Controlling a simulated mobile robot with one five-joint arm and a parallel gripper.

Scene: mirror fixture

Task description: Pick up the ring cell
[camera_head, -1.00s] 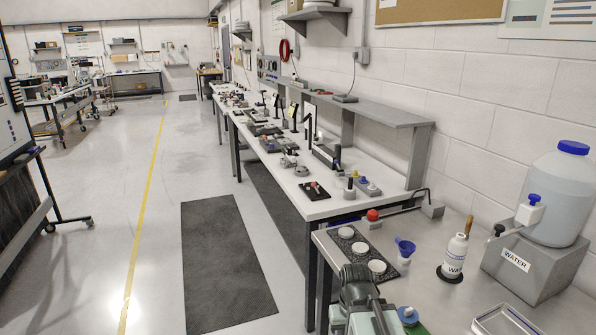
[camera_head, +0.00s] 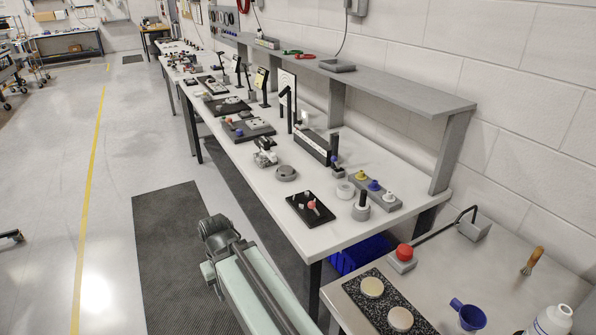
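Two small round pieces lie on the white bench (camera_head: 262,203), and I cannot tell for sure which is the ring cell. One is a low grey round piece (camera_head: 286,174) with a darker centre, near the front edge. The other is a pale ring (camera_head: 345,189) farther right, beside a grey post with a black top (camera_head: 361,204). Part of my arm shows at the bottom, in front of the bench and short of both pieces. My gripper's fingers are not in view.
A black plate with a red knob (camera_head: 311,208) and a grey block with coloured knobs (camera_head: 375,193) flank the pieces. A raised shelf (camera_head: 400,88) runs along the wall. A steel counter (camera_head: 440,262) adjoins at right.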

